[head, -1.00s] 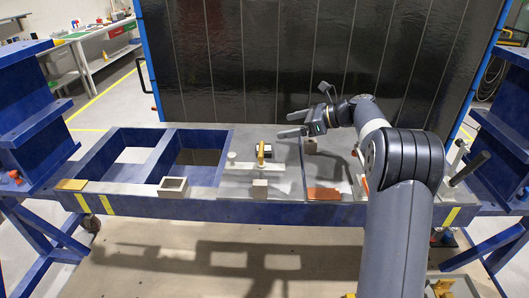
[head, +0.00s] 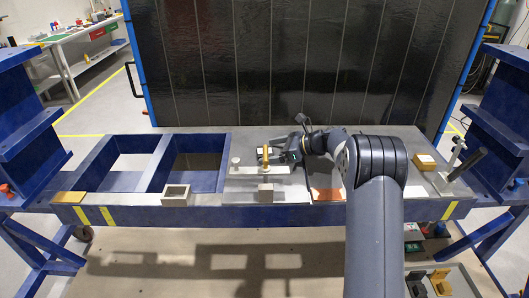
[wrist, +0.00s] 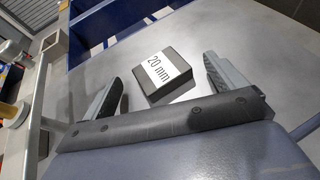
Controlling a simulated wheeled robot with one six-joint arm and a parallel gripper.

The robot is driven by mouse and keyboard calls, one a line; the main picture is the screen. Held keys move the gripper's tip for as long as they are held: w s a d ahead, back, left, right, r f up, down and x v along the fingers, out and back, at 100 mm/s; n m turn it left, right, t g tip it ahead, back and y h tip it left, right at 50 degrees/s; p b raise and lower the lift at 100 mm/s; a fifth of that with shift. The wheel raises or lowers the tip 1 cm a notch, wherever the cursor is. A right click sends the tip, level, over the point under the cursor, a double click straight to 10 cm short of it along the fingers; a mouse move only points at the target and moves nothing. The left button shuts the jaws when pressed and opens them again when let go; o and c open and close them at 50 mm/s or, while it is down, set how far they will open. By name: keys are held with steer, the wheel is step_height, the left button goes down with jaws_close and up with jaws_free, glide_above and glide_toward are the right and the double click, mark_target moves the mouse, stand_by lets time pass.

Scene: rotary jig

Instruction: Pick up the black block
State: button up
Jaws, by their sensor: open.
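The black block (wrist: 163,76) shows in the wrist view, dark with a white "20 mm" label on its face, standing on the grey plate. My gripper (wrist: 160,80) is open, with one finger on each side of the block and gaps visible on both sides. In the head view my gripper (head: 277,157) is low over the plate, behind the clamp with the orange handle (head: 265,156). The block cannot be made out clearly there, because the gripper and clamp cover that spot.
A hollow square block (head: 176,194) stands to the left, by the blue-framed openings (head: 197,163). An orange-brown plate (head: 325,194) lies to the right.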

steer(key=shift+w+a+f, duration=0.25)
steer(key=shift+a, duration=0.4)
steer(key=shift+r, duration=0.1)
steer(key=c, duration=1.4)
